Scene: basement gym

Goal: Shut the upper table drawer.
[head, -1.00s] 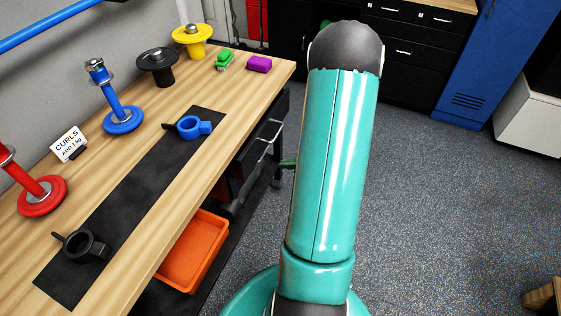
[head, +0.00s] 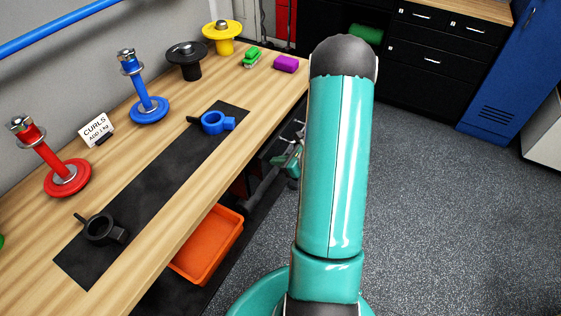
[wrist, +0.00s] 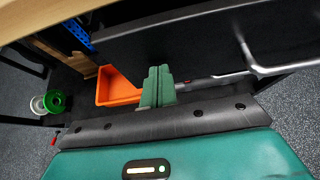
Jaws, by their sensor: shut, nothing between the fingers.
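The upper drawer's dark front (head: 283,133) stands under the right edge of the wooden workbench (head: 190,205), partly hidden by my arm. In the wrist view it is the large dark panel (wrist: 190,45), with a pale metal handle bar (wrist: 250,62) on its right. It seems to stand out past the tabletop edge; how far I cannot tell. The gripper also shows in the head view (head: 291,160), beside the bench.
An orange bin (head: 208,245) sits below the tabletop, with a grey bar (head: 262,187) nearby. On the bench stand red (head: 68,177) and blue (head: 149,108) weight posts and a black mat (head: 150,195). Speckled floor (head: 430,190) is open to the right.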

